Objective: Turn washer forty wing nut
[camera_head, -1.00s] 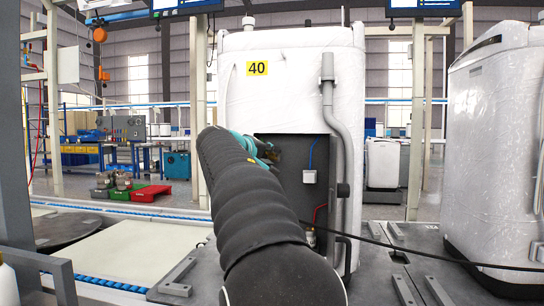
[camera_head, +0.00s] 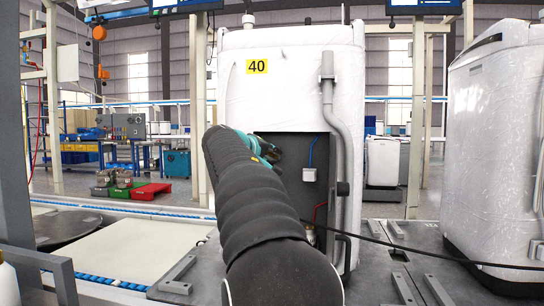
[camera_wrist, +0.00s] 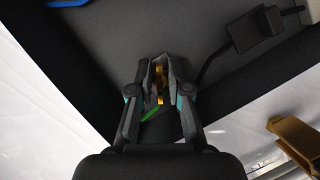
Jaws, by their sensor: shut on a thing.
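Washer forty (camera_head: 290,90) stands upright in white wrapping, with a yellow "40" label (camera_head: 257,67) on its upper part. A dark open recess (camera_head: 320,190) shows in its lower front. My gripper (camera_head: 268,152) is at the upper left of this recess, partly hidden behind my arm. In the wrist view my gripper (camera_wrist: 160,75) is closed around a gold-coloured wing nut (camera_wrist: 161,83) in front of the dark panel. Most of the nut is hidden between the fingers. A small green piece (camera_wrist: 150,115) shows just below the fingertips.
A grey hose (camera_head: 338,130) runs down the washer's right front, and a black cable (camera_head: 430,258) crosses to the right. Another wrapped washer (camera_head: 495,150) stands at right. A brass-coloured bracket (camera_wrist: 297,143) is at lower right in the wrist view.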

